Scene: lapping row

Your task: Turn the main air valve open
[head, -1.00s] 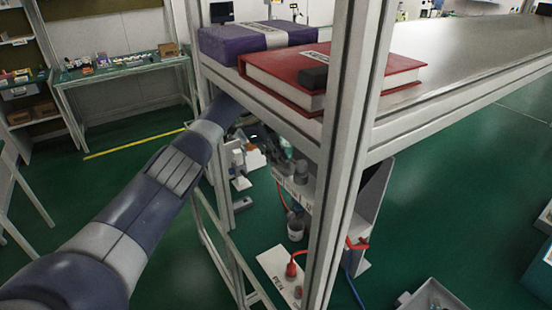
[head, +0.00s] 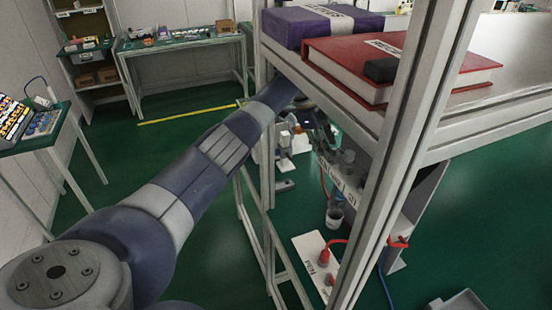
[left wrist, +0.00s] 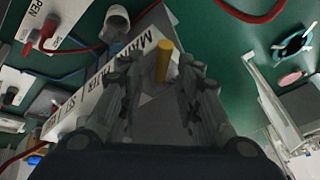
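The yellow handle (left wrist: 163,60) of the main air valve stands up in the left wrist view, beside a white label strip (left wrist: 133,54) whose lettering reads in part "MAIN AIR". My left gripper (left wrist: 162,72) is open, its two dark fingers on either side of the yellow handle with visible gaps. Whether either finger touches it I cannot tell. The handle cannot be made out there. My right gripper is not in view.
A red binder (head: 440,75) and purple box (head: 310,28) lie on the shelf above. A white panel (head: 307,250) with red plugs, a cup (head: 334,216) and a blue hose (head: 384,285) are below.

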